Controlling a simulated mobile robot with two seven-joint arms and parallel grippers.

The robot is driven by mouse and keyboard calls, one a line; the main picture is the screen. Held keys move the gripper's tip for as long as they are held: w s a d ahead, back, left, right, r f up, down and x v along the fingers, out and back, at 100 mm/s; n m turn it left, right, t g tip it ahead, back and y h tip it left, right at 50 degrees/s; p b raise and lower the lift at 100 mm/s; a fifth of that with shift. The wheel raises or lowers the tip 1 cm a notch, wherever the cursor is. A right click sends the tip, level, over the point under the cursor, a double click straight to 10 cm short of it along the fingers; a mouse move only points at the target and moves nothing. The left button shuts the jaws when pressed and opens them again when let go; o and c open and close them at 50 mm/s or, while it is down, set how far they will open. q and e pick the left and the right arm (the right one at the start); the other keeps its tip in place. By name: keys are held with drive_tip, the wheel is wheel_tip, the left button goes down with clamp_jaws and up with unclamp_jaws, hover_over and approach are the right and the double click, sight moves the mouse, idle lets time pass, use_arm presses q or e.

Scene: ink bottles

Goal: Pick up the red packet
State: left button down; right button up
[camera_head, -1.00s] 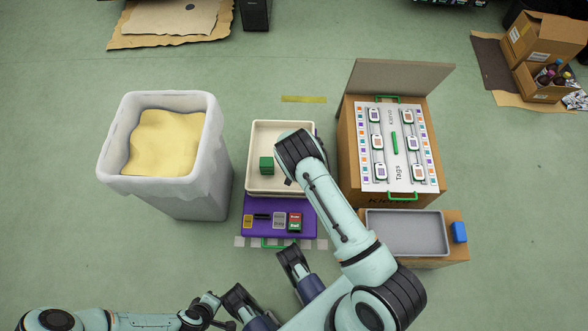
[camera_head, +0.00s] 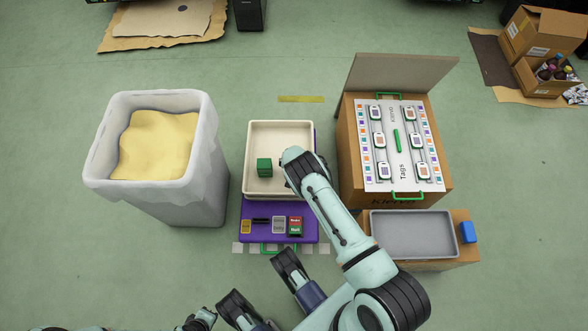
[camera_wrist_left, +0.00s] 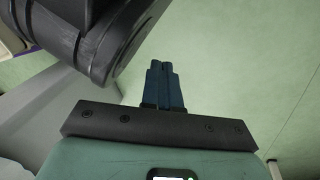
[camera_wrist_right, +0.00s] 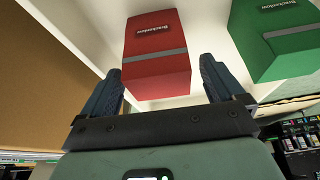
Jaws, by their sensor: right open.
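The red packet (camera_wrist_right: 155,50) is a box with a grey band, lying in the cream tray (camera_head: 251,135). In the head view my right arm hides it. My right gripper (camera_wrist_right: 160,73) is open, with one finger towards each side of the red packet's near end. I cannot tell whether the fingers touch it. A green packet (camera_wrist_right: 278,42) lies in the same tray, to the right in the right wrist view; it also shows in the head view (camera_head: 264,167). My left gripper (camera_wrist_left: 162,70) is shut and empty, away from the tray.
A white bin (camera_head: 197,195) stands left. A cardboard box with a tag board (camera_head: 397,170) stands right, with a grey tray (camera_head: 412,250) and blue block (camera_head: 468,232) before it.

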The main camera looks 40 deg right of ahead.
drive_tip(key=c, duration=1.1)
drive_tip(key=shift+r, duration=0.1)
